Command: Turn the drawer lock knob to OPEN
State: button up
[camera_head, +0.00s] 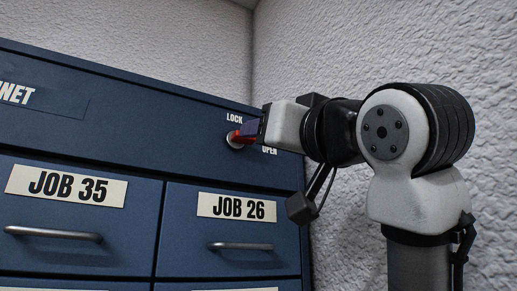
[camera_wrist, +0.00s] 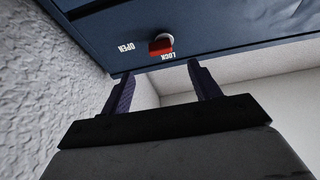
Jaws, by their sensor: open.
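The drawer lock knob (camera_head: 235,140) has a silver round base and a red grip, on the upper right of the blue cabinet front. In the wrist view, the knob (camera_wrist: 162,47) shows its red grip beside the LOCK label (camera_wrist: 175,57), with the OPEN label (camera_wrist: 126,47) farther off to the left. My gripper (camera_head: 252,130) is at the knob from the right in the head view and partly covers the label area. In the wrist view, my gripper (camera_wrist: 160,70) is open, its two dark fingers apart, with the knob beyond the fingertips and between their lines. I cannot tell whether a finger touches it.
The blue cabinet (camera_head: 130,125) has drawers labelled JOB 35 (camera_head: 66,185) and JOB 26 (camera_head: 237,206), with bar handles below the labels. A rough white wall (camera_head: 345,50) stands close at the right, behind my arm.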

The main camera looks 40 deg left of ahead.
jog(key=shift+b+v, duration=0.35)
jog(key=shift+v, duration=1.45)
jog(key=shift+a, duration=0.1)
